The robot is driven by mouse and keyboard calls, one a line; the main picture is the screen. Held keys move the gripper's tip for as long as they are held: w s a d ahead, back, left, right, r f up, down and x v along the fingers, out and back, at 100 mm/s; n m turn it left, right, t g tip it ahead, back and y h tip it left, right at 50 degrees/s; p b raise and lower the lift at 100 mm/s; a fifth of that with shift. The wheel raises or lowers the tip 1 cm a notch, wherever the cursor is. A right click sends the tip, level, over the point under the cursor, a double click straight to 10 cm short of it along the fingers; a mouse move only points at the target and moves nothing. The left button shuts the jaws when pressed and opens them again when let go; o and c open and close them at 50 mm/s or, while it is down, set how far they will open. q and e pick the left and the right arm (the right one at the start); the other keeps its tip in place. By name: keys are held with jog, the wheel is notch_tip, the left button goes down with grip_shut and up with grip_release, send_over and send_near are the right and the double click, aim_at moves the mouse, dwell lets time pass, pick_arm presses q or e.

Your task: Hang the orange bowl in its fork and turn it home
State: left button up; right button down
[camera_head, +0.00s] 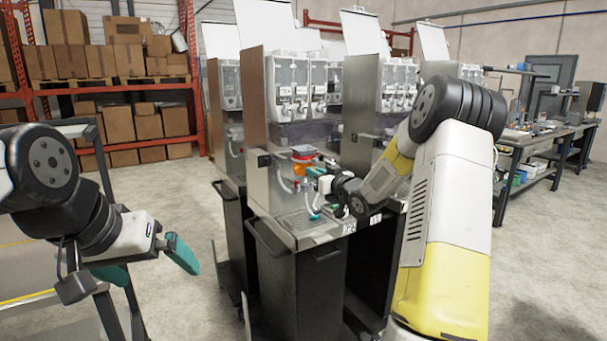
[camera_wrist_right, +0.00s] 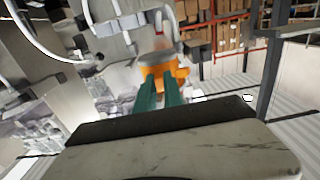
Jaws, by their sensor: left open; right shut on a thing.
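The orange bowl (camera_head: 302,158) shows small in the head view, inside the bay of the nearest dispenser, with a red part on top. In the right wrist view the orange bowl (camera_wrist_right: 181,74) sits at the tips of my two teal fingers, below a grey rounded part. My right gripper (camera_wrist_right: 161,88) is shut on the bowl; in the head view the right gripper (camera_head: 314,172) reaches into the bay. I cannot make out the fork or whether the bowl touches it. My left gripper (camera_head: 150,266) is open and empty at the lower left, away from the dispensers.
The nearest dispenser (camera_head: 291,88) has a grated drip tray (camera_head: 308,221) and white hoses close to my right gripper. More dispensers stand beside it on dark cabinets (camera_head: 305,290). A workbench (camera_head: 535,145) is at the right. Floor at the front left is partly clear.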

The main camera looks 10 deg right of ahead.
aim_at(308, 177)
jog(key=shift+f, duration=0.1)
dwell(0.5)
jog(key=shift+x, duration=1.95)
jog(key=shift+w, duration=0.15)
jog(key=shift+x, duration=1.35)
jog(key=shift+x, duration=1.5)
jog(key=shift+w, duration=0.1)
jog(key=shift+f, duration=0.1)
